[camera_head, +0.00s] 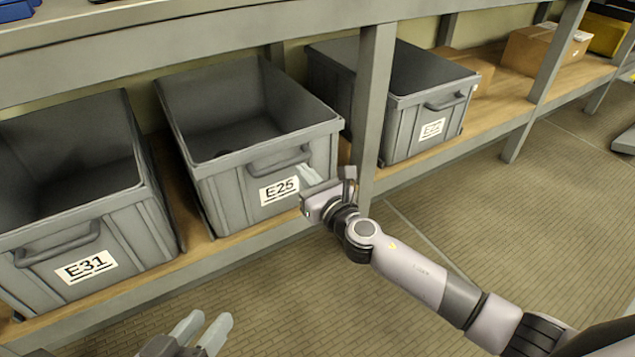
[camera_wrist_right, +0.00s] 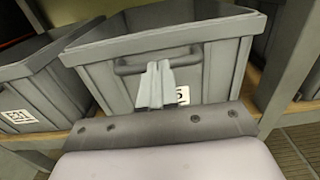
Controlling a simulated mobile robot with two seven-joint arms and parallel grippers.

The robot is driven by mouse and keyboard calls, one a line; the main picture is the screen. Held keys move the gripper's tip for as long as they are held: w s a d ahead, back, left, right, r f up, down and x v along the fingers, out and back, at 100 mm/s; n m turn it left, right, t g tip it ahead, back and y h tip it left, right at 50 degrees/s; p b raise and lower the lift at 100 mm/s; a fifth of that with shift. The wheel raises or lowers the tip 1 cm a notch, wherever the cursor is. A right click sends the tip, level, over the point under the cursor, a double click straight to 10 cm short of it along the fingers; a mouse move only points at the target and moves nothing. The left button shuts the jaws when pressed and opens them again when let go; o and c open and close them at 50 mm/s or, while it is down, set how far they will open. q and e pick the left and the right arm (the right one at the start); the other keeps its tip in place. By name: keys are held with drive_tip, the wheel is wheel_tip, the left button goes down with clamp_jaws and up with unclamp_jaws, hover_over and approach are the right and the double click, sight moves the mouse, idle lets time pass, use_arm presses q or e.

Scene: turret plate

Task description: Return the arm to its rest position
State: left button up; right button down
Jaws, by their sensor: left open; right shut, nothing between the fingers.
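My right arm comes in from the lower right in the head view. Its gripper (camera_head: 309,174) is at the front of the grey bin labelled E25 (camera_head: 235,195), close to the handle and the label. In the right wrist view the right gripper's fingers (camera_wrist_right: 156,85) are together and empty, in front of the bin's handle (camera_wrist_right: 158,62). I cannot tell whether they touch the bin. My left gripper (camera_head: 203,330) is low at the bottom edge of the head view, with its fingers apart and nothing between them.
A bin labelled E31 (camera_head: 85,265) stands to the left on the same wooden shelf, and another grey bin (camera_head: 425,120) stands to the right behind a grey upright (camera_head: 372,95). Cardboard boxes (camera_head: 540,50) are farther right. The floor (camera_head: 540,220) in front is clear.

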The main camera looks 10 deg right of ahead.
use_arm(q)
drive_tip(key=shift+s+a+r+y+p, duration=0.1)
drive_tip(key=shift+s+a+y+p, duration=0.15)
drive_tip(key=shift+a+p, duration=0.2)
use_arm(e)
drive_tip(key=shift+v, duration=2.15)
